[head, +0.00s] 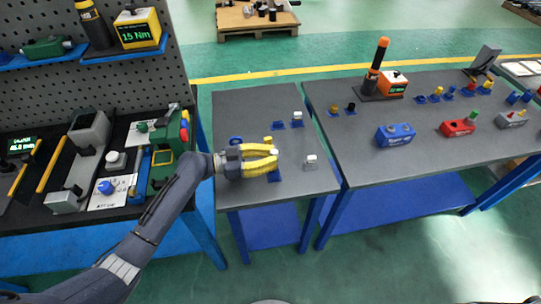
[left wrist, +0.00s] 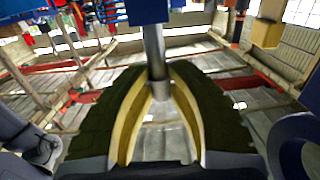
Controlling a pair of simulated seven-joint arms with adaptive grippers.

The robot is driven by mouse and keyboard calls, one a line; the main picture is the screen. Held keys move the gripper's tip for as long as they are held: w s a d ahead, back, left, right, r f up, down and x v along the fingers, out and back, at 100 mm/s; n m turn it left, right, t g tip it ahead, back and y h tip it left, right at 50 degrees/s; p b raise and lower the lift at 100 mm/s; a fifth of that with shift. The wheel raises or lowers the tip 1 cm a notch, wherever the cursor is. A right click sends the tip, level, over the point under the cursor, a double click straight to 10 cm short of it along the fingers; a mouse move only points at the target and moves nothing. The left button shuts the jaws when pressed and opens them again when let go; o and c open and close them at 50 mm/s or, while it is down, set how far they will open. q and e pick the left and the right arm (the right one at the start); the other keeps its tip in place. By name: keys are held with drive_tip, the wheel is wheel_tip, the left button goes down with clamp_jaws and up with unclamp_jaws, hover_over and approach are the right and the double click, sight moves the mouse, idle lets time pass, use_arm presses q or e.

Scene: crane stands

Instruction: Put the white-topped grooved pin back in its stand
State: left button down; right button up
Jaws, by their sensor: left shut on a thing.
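My left gripper (head: 275,159) is shut over the small middle table, its yellow fingers pointing right. A small white spot (head: 273,151) shows at its fingertips. In the left wrist view the fingertips (left wrist: 160,88) close around a grey metal pin (left wrist: 155,48). A blue block (left wrist: 148,11) shows at the pin's upper end in that view; I cannot tell whether the pin sits in it. A blue stand (head: 275,177) lies just below the fingertips in the head view. The pin's groove is not clear. My right gripper is not in view.
A white-topped piece on a grey base (head: 311,160) stands close to the right of the fingertips. Another white-topped piece (head: 298,116) stands behind, on a blue base. A blue ring-like piece (head: 235,140) is behind the gripper. The table's front is clear.

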use_arm(q)
drive_tip(key=shift+s, duration=0.15)
drive_tip(key=shift+f, duration=0.15)
idle(0.4)
drive_tip(key=c, duration=1.3)
unclamp_jaws()
drive_tip(key=shift+f, duration=0.1)
drive_tip(key=shift+s+a+f, duration=0.1)
drive_tip(key=shift+f, duration=0.05)
